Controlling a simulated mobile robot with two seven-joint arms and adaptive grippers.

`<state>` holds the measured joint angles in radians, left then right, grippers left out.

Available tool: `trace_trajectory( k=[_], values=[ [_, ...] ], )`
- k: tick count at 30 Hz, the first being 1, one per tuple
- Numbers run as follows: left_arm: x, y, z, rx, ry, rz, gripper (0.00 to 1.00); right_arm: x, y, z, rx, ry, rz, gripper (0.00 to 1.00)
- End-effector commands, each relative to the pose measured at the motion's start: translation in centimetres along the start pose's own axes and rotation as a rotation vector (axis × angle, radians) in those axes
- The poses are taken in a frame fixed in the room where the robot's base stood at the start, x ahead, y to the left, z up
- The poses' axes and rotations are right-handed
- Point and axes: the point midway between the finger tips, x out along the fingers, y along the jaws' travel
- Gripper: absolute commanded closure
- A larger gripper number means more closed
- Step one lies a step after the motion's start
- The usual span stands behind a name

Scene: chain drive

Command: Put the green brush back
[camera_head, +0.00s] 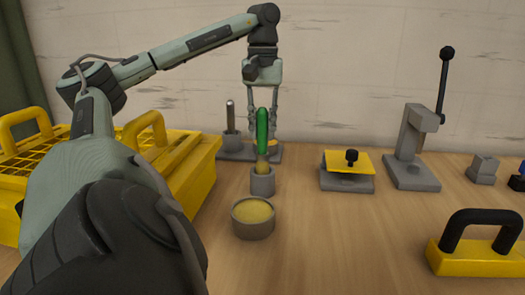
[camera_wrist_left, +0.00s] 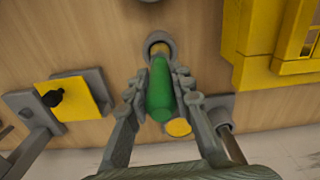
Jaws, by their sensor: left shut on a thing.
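The green brush (camera_head: 262,130) is upright, handle up and pale bristles down. My left gripper (camera_head: 264,118) is shut on its green handle; the brush also shows between the fingers in the left wrist view (camera_wrist_left: 160,92). The bristle end is at the mouth of a small grey cup (camera_head: 262,184). In the left wrist view the cup's ring (camera_wrist_left: 168,41) surrounds the brush's lower end. How deep the bristles sit in the cup I cannot tell. My right gripper is in neither view.
A round grey pot (camera_head: 253,228) with yellow contents stands in front of the cup. A grey stand with a metal rod (camera_head: 230,116) is behind. Yellow crates (camera_head: 185,165) are left; a yellow-topped block (camera_head: 347,182) and lever press (camera_head: 411,170) are right.

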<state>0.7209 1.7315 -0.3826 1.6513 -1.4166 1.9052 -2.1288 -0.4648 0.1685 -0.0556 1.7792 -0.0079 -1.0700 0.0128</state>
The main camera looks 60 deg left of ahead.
Motion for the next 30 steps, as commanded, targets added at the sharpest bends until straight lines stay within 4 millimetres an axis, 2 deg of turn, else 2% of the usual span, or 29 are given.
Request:
trace_trajectory(
  k=[12, 24, 25, 30],
  values=[
    [4.7, 0.0, 0.0, 0.001, 0.000, 0.000, 1.00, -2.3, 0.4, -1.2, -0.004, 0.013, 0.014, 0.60],
    [5.2, 0.0, 0.0, 0.001, 0.000, 0.001, 1.00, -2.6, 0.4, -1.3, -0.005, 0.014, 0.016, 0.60],
    [5.1, 0.0, 0.0, 0.001, 0.000, 0.001, 0.76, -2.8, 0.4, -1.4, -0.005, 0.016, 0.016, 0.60],
    [5.1, 0.0, 0.0, 0.001, 0.000, 0.000, 0.57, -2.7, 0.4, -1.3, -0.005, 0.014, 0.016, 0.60]
  ],
)
